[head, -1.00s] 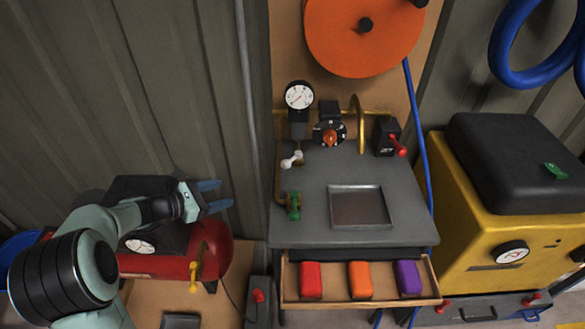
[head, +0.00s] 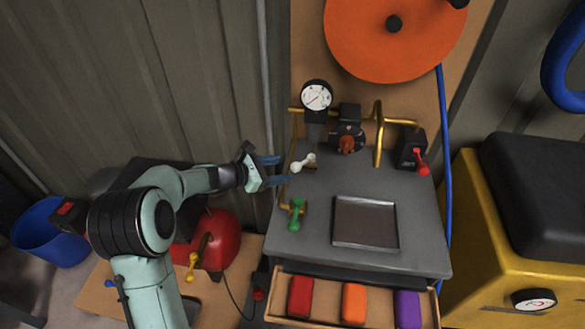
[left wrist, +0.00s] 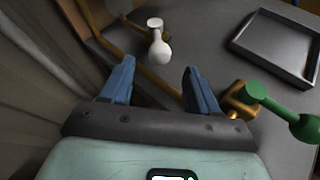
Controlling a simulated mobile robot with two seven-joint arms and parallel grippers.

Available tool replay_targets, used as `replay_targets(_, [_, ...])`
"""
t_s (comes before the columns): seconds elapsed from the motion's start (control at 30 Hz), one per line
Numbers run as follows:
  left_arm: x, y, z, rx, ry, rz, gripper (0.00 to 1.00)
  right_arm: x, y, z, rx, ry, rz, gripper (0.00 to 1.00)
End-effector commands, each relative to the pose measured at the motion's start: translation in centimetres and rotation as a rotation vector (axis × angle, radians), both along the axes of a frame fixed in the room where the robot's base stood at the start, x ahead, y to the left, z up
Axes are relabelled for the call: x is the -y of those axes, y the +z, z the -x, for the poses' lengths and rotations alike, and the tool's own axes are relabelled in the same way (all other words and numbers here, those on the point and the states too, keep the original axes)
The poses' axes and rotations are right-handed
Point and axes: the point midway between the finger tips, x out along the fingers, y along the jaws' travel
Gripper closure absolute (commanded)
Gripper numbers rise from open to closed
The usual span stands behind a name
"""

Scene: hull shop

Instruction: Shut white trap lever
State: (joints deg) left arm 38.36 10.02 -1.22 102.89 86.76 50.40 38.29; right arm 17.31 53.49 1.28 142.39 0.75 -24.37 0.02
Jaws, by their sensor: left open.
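The white trap lever (head: 304,162) is on the small fitting below the round gauge, at the back left of the grey bench top (head: 425,240). It also shows in the left wrist view (left wrist: 158,50), just beyond and between my fingertips. My left gripper (head: 276,172) is open and empty at the bench's left edge, its blue fingers pointing right toward the white lever. In the left wrist view the gripper (left wrist: 160,82) has a clear gap between its fingers and is apart from the lever. My right gripper is not in view.
A green lever (head: 296,213) on a brass pipe stands close to my left gripper. A tray (head: 366,222) lies on the bench above an open drawer (head: 270,312).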

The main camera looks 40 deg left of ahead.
Motion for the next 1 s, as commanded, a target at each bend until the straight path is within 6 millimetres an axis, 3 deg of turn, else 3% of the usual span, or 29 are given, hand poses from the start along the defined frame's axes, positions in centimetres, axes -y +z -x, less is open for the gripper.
replay_targets(0.1, [0.8,-1.0,-2.1,0.001,-0.002,0.001,0.4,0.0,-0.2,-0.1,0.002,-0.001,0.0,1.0])
replay_targets(0.3, [1.5,-1.8,-4.2,0.0,-0.001,-0.001,0.4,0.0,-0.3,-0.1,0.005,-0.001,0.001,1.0])
replay_targets(0.7, [1.7,-2.1,-4.8,0.0,0.001,0.0,0.4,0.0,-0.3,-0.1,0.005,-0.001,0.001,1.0])
replay_targets(0.9, [1.7,-2.0,-4.8,0.0,0.001,0.0,1.0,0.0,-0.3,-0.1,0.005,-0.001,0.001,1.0])
replay_targets(1.0, [1.7,-2.0,-4.8,0.0,0.001,0.0,1.0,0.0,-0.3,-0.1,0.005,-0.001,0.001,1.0])
